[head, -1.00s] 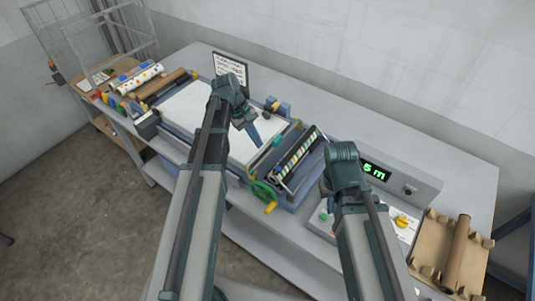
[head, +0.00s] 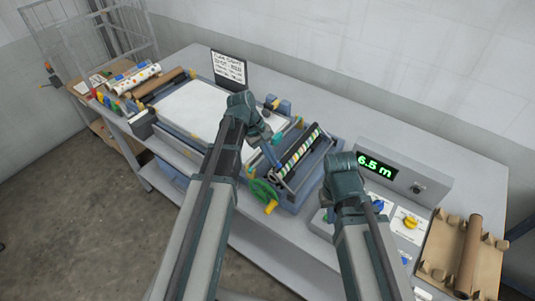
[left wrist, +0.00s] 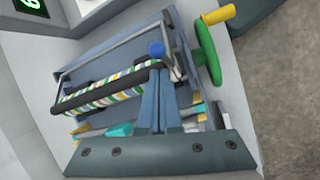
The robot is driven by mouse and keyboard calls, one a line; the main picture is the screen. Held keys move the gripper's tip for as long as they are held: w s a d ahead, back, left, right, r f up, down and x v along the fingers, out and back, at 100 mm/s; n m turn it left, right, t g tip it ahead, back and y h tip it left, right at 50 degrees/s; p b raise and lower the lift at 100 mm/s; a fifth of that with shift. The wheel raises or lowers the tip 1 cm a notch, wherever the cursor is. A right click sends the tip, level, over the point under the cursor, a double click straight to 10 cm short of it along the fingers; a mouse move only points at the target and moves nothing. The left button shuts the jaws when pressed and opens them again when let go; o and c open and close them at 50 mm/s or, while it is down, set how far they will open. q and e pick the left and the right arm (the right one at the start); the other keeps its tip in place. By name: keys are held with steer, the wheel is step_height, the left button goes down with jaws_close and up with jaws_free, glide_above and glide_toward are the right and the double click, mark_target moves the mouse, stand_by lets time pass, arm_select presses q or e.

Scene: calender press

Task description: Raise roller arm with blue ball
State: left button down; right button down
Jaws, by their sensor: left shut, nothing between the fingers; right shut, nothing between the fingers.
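The blue ball (left wrist: 157,49) sits at the handwheel end of the roller frame in the left wrist view. The roller arm shows as a grey bar (left wrist: 110,46) running along the striped roller (left wrist: 105,92). My left gripper (left wrist: 158,75) is shut and empty, its fingertips right beside the ball in the picture; I cannot tell whether they touch it. In the head view the left gripper (head: 278,166) points down at the near end of the striped roller (head: 301,150), and the ball cannot be made out. My right wrist is above the control box, its fingers hidden.
A green handwheel (head: 263,191) with a yellow handle stands at the press's near side. The control box display (head: 376,165) reads 6.5 m. A cardboard tray with a brown tube (head: 469,250) is at the right. A white sheet (head: 190,110) lies left of the roller.

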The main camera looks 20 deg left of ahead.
arm_select(q)
steer(key=shift+s+d+r, duration=0.25)
steer(key=shift+r, duration=0.1)
arm_select(e)
steer(key=shift+r, duration=0.35)
arm_select(q)
steer(key=shift+d, duration=0.1)
arm_select(e)
steer(key=shift+r, duration=0.1)
